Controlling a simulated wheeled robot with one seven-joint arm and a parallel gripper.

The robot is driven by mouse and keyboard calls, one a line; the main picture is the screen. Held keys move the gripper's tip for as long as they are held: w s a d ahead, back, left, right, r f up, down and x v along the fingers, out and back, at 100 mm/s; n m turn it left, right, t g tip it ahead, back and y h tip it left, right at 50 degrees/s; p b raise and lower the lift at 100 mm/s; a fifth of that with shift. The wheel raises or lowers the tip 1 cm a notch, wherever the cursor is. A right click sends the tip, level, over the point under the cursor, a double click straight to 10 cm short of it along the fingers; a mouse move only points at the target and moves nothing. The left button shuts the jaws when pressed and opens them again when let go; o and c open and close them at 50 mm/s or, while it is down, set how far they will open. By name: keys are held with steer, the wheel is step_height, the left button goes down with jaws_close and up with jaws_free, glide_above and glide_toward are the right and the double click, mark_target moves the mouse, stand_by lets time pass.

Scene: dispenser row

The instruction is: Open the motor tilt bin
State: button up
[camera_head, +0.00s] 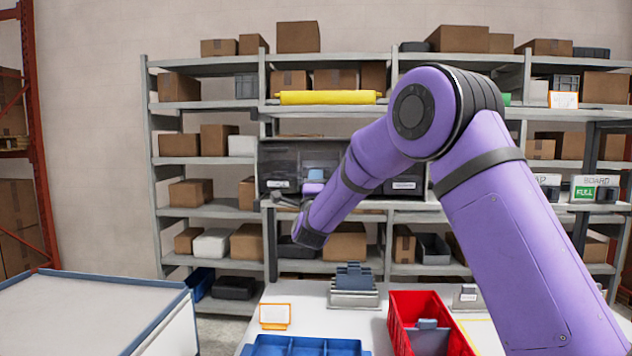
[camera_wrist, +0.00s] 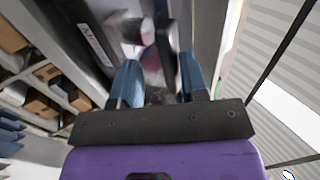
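A row of dark, see-through tilt bins (camera_head: 285,158) sits on the middle shelf behind my arm, with small white labels along its lower front. The labels are too small to read, so I cannot tell which bin is the motor one. My gripper (camera_wrist: 158,78) shows two blue fingers set apart in the wrist view, with nothing clearly held between them. A dark bin front (camera_wrist: 84,32) with a white label lies just beyond the fingers, close to them.
Shelves with cardboard boxes (camera_head: 298,37) surround the bins. Below are a white table with a red bin (camera_head: 405,310), a blue tray (camera_head: 300,346) and a grey slotted rack (camera_head: 353,287). A grey-topped bench (camera_head: 85,310) stands at left. My arm covers the right-middle.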

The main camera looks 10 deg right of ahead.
steer(key=shift+o, duration=0.2)
steer(key=shift+r, duration=0.15)
stand_by(0.4)
steer(key=shift+s, duration=0.1)
steer(key=v, duration=1)
steer(key=shift+s+f, duration=0.25)
steer(key=shift+c, duration=0.2)
